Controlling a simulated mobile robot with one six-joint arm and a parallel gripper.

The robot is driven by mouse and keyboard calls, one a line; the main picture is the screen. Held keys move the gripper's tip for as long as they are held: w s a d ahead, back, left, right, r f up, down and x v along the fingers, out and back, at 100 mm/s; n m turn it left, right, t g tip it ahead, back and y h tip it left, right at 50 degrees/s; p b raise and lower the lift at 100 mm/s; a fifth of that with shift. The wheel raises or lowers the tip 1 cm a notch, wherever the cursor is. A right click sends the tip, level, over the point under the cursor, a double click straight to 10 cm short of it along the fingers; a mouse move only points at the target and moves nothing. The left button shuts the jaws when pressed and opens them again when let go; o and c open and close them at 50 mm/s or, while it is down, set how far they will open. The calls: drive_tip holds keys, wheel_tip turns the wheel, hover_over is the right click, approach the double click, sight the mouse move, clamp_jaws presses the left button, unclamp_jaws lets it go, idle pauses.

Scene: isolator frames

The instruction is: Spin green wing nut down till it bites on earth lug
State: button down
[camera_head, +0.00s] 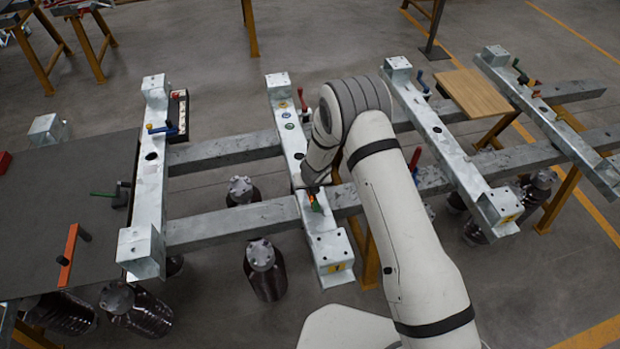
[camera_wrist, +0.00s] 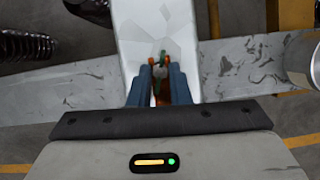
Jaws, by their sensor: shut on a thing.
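My gripper (camera_wrist: 160,72) reaches down over a pale galvanised crossbar (camera_wrist: 150,25) in the wrist view, its two blue-grey fingers close together. Between the fingertips a small green piece, the green wing nut (camera_wrist: 162,54), shows with orange bits at each side. The jaws are shut on it. In the head view the green wing nut (camera_head: 315,206) is a small green and orange spot on the middle crossbar (camera_head: 322,240), just below my wrist. The earth lug and the thread under the nut are hidden by the fingers.
Red-handled (camera_head: 301,97) and blue-handled (camera_head: 161,128) parts stand on the crossbars. A dark tabletop (camera_head: 60,200) with an orange bar (camera_head: 68,255) lies left. A wooden board (camera_head: 470,93) sits at right. Dark ribbed insulators (camera_head: 265,272) stand below the frame.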

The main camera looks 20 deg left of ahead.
drive_tip(key=m, duration=0.1)
drive_tip(key=m+h, duration=0.1)
drive_tip(key=m, duration=0.2)
drive_tip(key=shift+s+a+m+t+h, duration=0.1)
drive_tip(key=shift+a+m+t+h, duration=0.2)
drive_tip(key=shift+h, duration=0.1)
drive_tip(key=m+h+b, duration=0.1)
drive_tip(key=m, duration=0.2)
drive_tip(key=shift+a+f+m, duration=0.1)
drive_tip(key=shift+m, duration=0.2)
drive_tip(key=m+b, duration=0.1)
drive_tip(key=m+h+b, duration=0.1)
drive_tip(key=m+b, duration=0.1)
drive_tip(key=shift+a+f+m+g+h, duration=0.1)
drive_tip(key=shift+m+g+h, duration=0.2)
drive_tip(key=shift+g, duration=0.1)
drive_tip(key=shift+m+g+h+b, duration=0.4)
drive_tip(key=shift+m+h+b, duration=0.1)
drive_tip(key=shift+m+b, duration=1.1)
drive_tip(key=shift+w+r, duration=0.2)
drive_tip(key=shift+r, duration=0.05)
drive_tip(key=c, duration=1.4)
unclamp_jaws()
drive_tip(key=shift+o, duration=0.2)
